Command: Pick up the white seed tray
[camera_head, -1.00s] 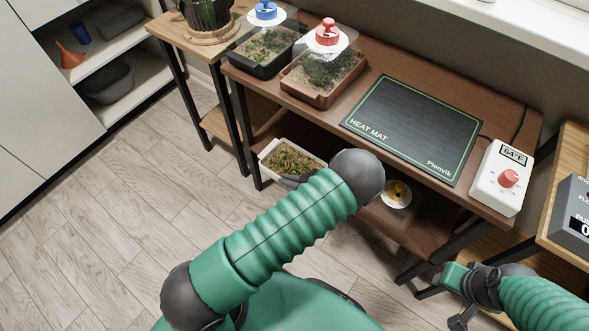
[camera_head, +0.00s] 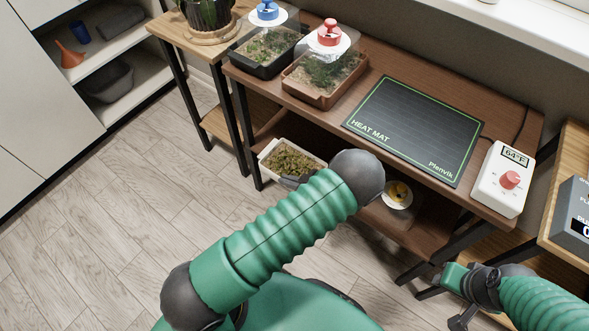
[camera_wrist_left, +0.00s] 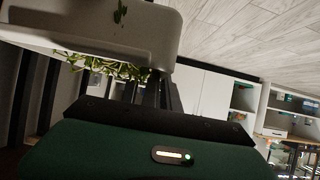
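The white seed tray (camera_head: 268,166), filled with green-brown moss, is at the left end of the lower shelf under the brown table. My left gripper (camera_head: 290,182) is at its near side, mostly behind my left forearm. In the left wrist view, the white tray (camera_wrist_left: 120,32) fills the upper left, with moss showing at its rim. The dark fingers of my left gripper (camera_wrist_left: 152,88) meet that rim and look closed on it; their tips are hidden. My right gripper (camera_head: 460,318) is at the lower right, apart from the tray, its finger opening unclear.
The brown table (camera_head: 375,75) above carries a dark tray (camera_head: 262,68), a brown tray (camera_head: 322,98), a heat mat (camera_head: 415,125) and a white thermostat (camera_head: 502,180). A small white dish (camera_head: 398,203) is on the lower shelf. Floor at left is clear.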

